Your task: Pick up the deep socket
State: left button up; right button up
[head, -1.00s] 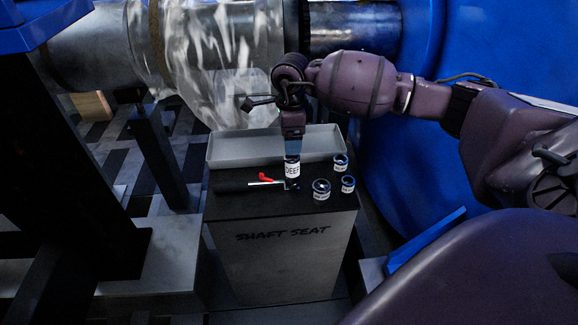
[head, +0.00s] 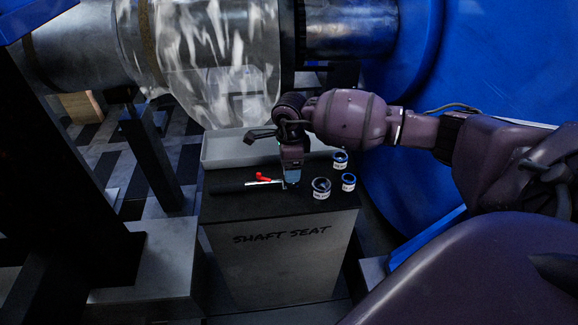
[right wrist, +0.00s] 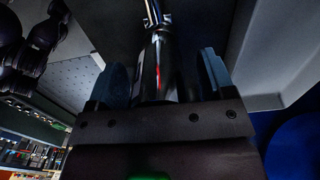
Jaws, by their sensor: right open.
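The deep socket (right wrist: 160,75) shows in the right wrist view as a dark shiny cylinder standing between the two fingers. My right gripper (right wrist: 166,82) is open, with a finger on each side of the socket and some gap visible. In the head view my right gripper (head: 292,177) points down at the box top, and its blue fingertips hide the socket and its DEEP label. My left gripper is not in view.
A ratchet with a black handle and red lever (head: 263,177) lies left of the gripper. Three short labelled sockets stand to the right, the nearest one (head: 321,187) close by. A grey tray (head: 225,150) is behind. The box (head: 280,250) reads SHAFT SEAT.

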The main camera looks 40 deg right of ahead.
jog(key=shift+r, duration=0.1)
jog(key=c, duration=1.2)
jog(key=shift+r, duration=0.15)
